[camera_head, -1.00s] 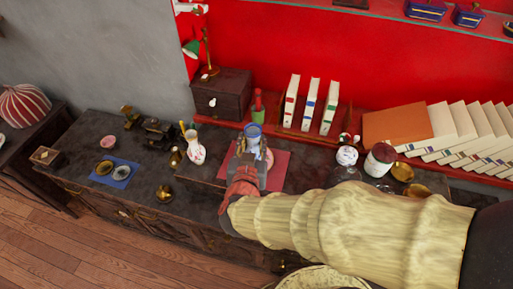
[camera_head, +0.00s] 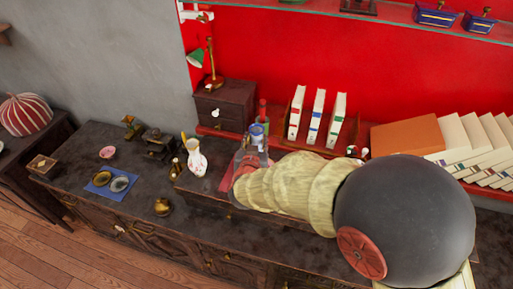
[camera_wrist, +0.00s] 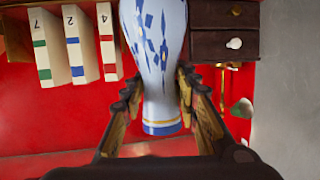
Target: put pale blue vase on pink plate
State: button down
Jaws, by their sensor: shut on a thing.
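The pale blue vase (camera_wrist: 163,60), white-blue with dark blue marks and a gold band, is between the two fingers of my gripper (camera_wrist: 160,105) in the wrist view. My gripper is shut on it near its narrow end. In the head view, part of the vase (camera_head: 257,132) shows past my gripper (camera_head: 252,155), and my arm hides much of that area. The small pink plate (camera_head: 107,153) lies on the dark cabinet top, well to the left of my gripper, with nothing on it.
A white flowered vase (camera_head: 197,160) stands just left of my gripper. A blue mat (camera_head: 112,184) with two small dishes and a brass pot (camera_head: 162,207) lie between it and the left end. White books (camera_head: 318,117) and a small drawer chest (camera_head: 225,105) stand behind.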

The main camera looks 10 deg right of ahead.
jog(key=shift+f+b, duration=0.65)
jog(key=shift+f, duration=0.85)
jog(key=shift+f, duration=0.15)
jog(key=c, duration=1.4)
grip_release()
jog(key=shift+o, duration=0.3)
